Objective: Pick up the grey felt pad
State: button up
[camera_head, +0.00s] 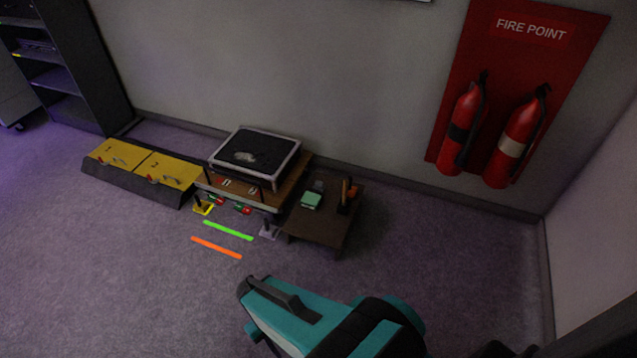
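No pad can be picked out with certainty at this size. A small flat pale grey piece (268,233) lies on the floor at the foot of the raised platform's front right leg; it may be the grey felt pad. A small dark grey item (318,186) sits on the low brown side table (318,228), behind a green block (311,200), and could also be it. My teal arm crosses the bottom of the view, well in front of the tables. My gripper's fingers do not show.
A platform with a black-topped tray (255,152) stands left of the side table. A yellow-topped ramp (145,167) is further left. Green (228,231) and orange (216,247) strips lie on the floor. Fire extinguishers (462,130) hang at right. The front carpet is clear.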

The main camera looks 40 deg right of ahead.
aim_at(318, 186)
jog(key=z, duration=0.25)
jog(key=i, duration=1.4)
jog(key=u, duration=0.35)
